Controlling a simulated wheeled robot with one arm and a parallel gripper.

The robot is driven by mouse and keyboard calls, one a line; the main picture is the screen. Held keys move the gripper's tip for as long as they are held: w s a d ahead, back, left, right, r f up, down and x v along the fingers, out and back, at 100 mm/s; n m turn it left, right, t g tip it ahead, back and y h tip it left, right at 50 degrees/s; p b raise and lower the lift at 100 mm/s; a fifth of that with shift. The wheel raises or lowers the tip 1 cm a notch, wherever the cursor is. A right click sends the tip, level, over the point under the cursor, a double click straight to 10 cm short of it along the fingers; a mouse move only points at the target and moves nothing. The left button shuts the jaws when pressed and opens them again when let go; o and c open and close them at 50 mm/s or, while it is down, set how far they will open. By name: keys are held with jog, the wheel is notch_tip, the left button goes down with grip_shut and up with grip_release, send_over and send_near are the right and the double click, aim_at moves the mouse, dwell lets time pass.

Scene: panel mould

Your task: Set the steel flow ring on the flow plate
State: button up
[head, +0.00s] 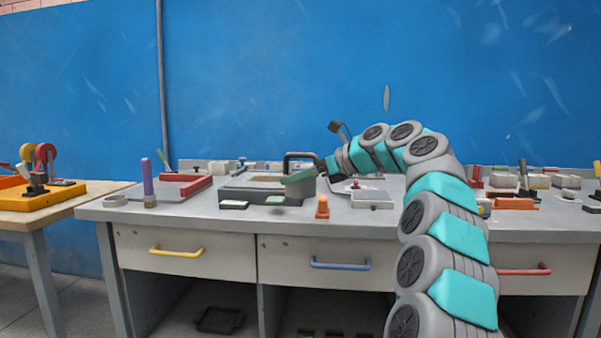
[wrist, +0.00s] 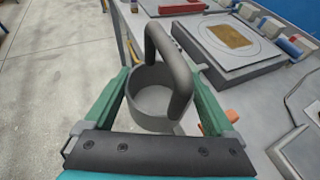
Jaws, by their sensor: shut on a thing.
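The steel flow ring (wrist: 152,100) is a grey round-walled ring with a tall dark arched handle. My gripper (wrist: 160,76) is shut on it, one green finger on each side of the wall. In the head view my gripper (head: 312,174) holds the ring (head: 305,188) in the air, handle up, near the right front of the flow plate (head: 238,194). In the wrist view the flow plate (wrist: 207,48) lies beyond and right of the ring, with a circle and a tan square marked on its pale top. The ring and plate appear apart.
An orange block (head: 322,207) stands right of the plate, near a pale box (head: 371,198). A purple-handled tool (head: 148,184) and a small pale ring (head: 115,200) are on the left.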

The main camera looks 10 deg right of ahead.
jog(key=shift+s+a+f, duration=0.25)
jog(key=shift+a+f, duration=0.05)
jog(key=shift+f, duration=0.25)
jog(key=s+f+m+t+h, duration=0.1)
jog(key=s+f+m+h, duration=0.2)
jog(key=f, duration=1.1)
jog(key=s+f+m+t+h, duration=0.2)
jog(key=s+f+h, duration=0.1)
jog(key=f, duration=1.1)
jog(key=shift+s+d+f+m+t, duration=0.15)
jog(key=shift+s+d+m+t, duration=0.2)
jog(key=shift+s, duration=0.25)
